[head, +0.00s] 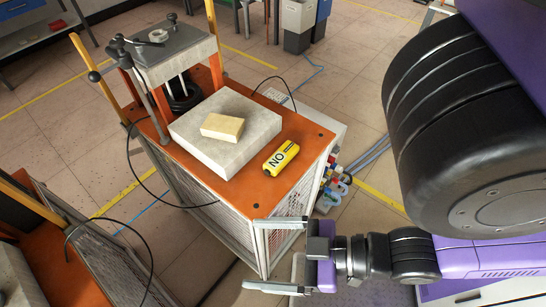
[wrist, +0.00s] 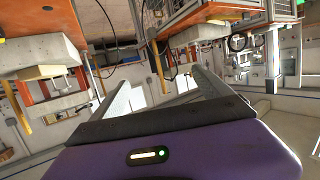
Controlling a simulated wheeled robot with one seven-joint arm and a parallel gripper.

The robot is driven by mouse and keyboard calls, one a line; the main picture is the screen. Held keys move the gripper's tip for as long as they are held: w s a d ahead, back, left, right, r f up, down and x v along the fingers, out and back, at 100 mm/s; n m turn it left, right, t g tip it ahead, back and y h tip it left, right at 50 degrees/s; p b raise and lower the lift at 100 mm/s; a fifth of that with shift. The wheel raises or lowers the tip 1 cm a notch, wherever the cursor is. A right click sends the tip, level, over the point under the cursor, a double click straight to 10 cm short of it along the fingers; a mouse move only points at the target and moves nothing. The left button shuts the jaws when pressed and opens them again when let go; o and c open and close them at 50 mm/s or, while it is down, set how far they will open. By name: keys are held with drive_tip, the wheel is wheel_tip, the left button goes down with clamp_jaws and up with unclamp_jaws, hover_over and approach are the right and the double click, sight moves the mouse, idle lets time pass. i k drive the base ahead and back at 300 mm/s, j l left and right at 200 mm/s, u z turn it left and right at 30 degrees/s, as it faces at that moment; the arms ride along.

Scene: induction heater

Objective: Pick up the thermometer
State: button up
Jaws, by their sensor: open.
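The only thermometer-like thing is a yellow rounded device (head: 281,158) with dark lettering and a black end. It lies on the orange top (head: 240,184) of the heater cabinet, right of a grey slab. I cannot make it out surely in the wrist view. My gripper (head: 250,254) is open and empty, in front of the cabinet's lower right side in the picture, apart from the device. Its two fingers point left, spread wide. In the wrist view my gripper (wrist: 163,80) also shows with nothing between its fingers.
A pale block (head: 222,126) lies on the grey slab (head: 185,136). A press frame (head: 172,46) with levers stands behind it. Black cables hang at the cabinet's left. A second orange-topped unit (head: 50,262) is at lower left. Open tiled floor lies beyond the cabinet's right side.

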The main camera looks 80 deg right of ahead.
sight(284, 155)
drive_tip(key=i+j+z, duration=0.1)
drive_tip(key=j, duration=0.55)
drive_tip(key=i+j+z, duration=0.1)
drive_tip(key=j, duration=0.55)
drive_tip(key=i+j+z, duration=0.1)
drive_tip(key=j, duration=0.55)
drive_tip(key=j+z, duration=0.1)
drive_tip(key=z, duration=0.8)
